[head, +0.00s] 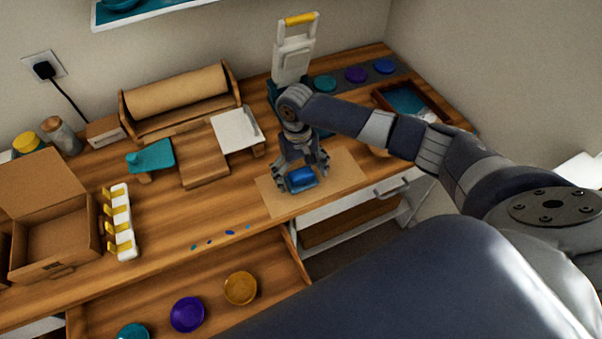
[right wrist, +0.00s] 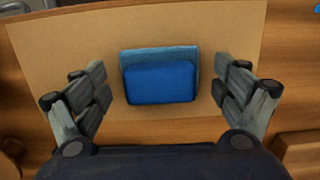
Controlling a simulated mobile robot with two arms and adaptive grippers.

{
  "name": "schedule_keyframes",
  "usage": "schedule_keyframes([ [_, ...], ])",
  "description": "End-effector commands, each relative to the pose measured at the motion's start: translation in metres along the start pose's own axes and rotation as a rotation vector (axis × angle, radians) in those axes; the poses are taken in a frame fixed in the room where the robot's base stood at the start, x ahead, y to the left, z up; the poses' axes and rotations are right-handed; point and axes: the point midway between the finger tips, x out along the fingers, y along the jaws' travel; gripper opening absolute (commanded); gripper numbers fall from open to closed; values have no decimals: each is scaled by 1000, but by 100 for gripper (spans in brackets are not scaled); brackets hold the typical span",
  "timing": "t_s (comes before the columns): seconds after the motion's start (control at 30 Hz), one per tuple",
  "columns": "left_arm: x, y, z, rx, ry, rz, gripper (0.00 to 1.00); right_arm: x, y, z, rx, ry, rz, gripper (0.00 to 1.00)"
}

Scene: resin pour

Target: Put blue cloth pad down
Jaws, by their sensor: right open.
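The blue cloth pad (head: 301,179) lies on a tan sheet (head: 343,172) near the front edge of the wooden table. My right gripper (head: 303,174) is just above the pad, with its fingers on either side. In the right wrist view the pad (right wrist: 160,81) sits between the two spread fingers, with a visible gap on each side. The right gripper (right wrist: 163,92) is open and does not touch the pad there. The tan sheet (right wrist: 60,75) shows around the pad. My left gripper is not in view.
A white stand (head: 293,58) is behind the gripper. A white board (head: 236,130) and a paper roll holder (head: 180,90) are to the left. An open drawer (head: 215,297) with several bowls juts out at the front. A framed tray (head: 411,101) is at the right.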

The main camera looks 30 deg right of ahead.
Motion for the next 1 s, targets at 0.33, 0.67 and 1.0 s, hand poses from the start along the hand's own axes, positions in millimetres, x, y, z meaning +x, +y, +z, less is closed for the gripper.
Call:
schedule_keyframes([
  [0.33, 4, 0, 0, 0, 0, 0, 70, -33, 0, -1, -1, 6, -1, 90],
  [0.67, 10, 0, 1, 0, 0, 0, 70, -101, 0, -1, 0, 3, -1, 90],
  [1.0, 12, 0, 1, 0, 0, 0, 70, -123, 0, 0, 0, -1, -1, 90],
])
